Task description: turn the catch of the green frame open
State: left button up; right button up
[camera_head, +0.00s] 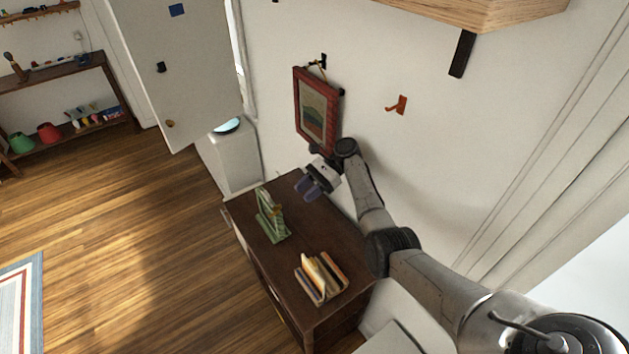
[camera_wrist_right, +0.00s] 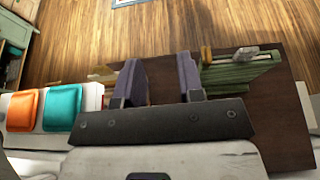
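The green frame (camera_head: 273,228) stands on the dark wooden cabinet top, and a small brass-coloured piece shows on its side. In the right wrist view the green frame (camera_wrist_right: 240,74) lies just right of the fingers, with a greyish piece (camera_wrist_right: 245,53) and a brass-coloured piece (camera_wrist_right: 206,56) along its edge. I cannot tell which of these is the catch or how it is turned. My right gripper (camera_head: 307,191) is above the cabinet's back edge, apart from the frame. Its two fingers in the wrist view (camera_wrist_right: 161,78) are spread with nothing between them. My left gripper is out of view.
Several books (camera_head: 321,277) stand on the near part of the cabinet (camera_head: 285,187). A red-framed picture (camera_head: 316,112) hangs on the wall behind my right gripper. An orange hook (camera_head: 398,105) is on the wall. A wooden shelf (camera_head: 480,12) juts out above.

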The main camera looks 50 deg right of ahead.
jog(key=shift+s+d+r+p, duration=0.25)
jog(key=shift+s+d+r, duration=0.1)
jog(key=shift+s, duration=0.2)
jog(key=shift+s+d+r+p, duration=0.2)
jog(key=shift+s+r, duration=0.15)
jog(key=shift+s, duration=0.15)
